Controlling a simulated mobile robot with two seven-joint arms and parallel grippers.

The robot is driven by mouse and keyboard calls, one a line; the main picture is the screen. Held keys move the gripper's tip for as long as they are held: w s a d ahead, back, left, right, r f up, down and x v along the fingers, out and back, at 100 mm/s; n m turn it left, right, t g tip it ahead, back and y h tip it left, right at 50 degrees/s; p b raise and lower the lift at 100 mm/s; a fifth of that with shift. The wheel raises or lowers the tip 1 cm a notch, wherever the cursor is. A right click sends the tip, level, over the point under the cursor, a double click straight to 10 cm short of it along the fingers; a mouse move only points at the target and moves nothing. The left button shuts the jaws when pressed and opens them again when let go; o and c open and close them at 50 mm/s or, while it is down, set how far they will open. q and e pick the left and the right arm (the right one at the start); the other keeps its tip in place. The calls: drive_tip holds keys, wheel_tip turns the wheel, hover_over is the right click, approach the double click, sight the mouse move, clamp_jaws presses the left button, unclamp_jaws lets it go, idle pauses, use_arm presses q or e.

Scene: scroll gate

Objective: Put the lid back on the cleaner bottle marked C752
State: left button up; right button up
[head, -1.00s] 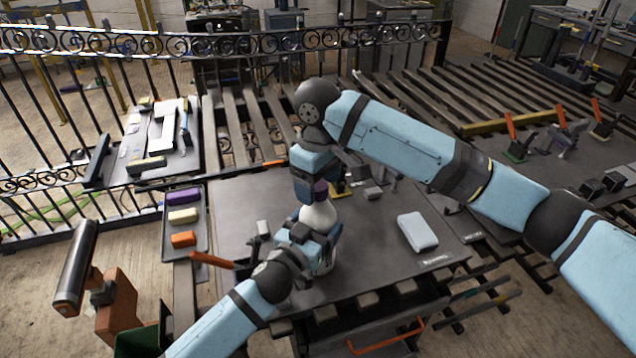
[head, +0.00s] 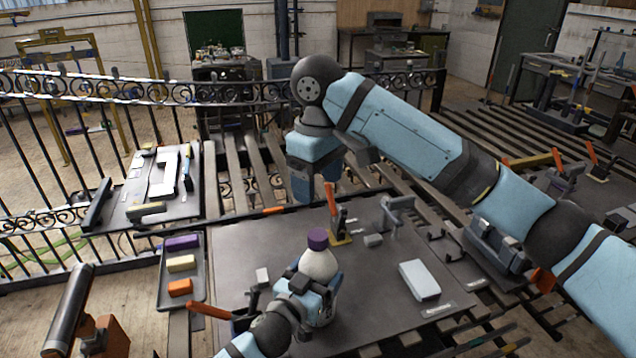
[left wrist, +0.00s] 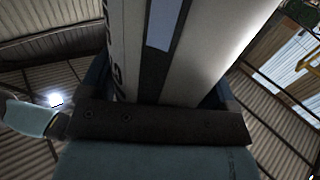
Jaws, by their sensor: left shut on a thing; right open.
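A white bottle (head: 320,266) stands upright on the dark table, with a purple lid (head: 318,238) sitting on its top. I cannot tell how tightly the lid sits. My left gripper (head: 318,297) is shut around the bottle's lower body and hides part of it. The left wrist view shows the bottle's pale side (left wrist: 212,50) close up, with dark lettering cut off, so I cannot read the full mark. My right gripper (head: 316,196) is open and empty, above and behind the lid, clear of it.
A pale blue-white block (head: 419,281) lies on the table (head: 385,262) to the right. An orange-handled clamp (head: 335,215) stands behind the bottle. A tray (head: 165,291) with purple, cream and orange blocks lies left. An iron railing (head: 230,92) runs behind.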

use_arm(q)
drive_tip(key=o, duration=1.6)
drive_tip(key=b+v, duration=0.1)
drive_tip(key=v, duration=1.2)
drive_tip(key=shift+s+a, duration=0.2)
drive_tip(key=shift+s, duration=0.1)
drive_tip(key=shift+s, duration=0.1)
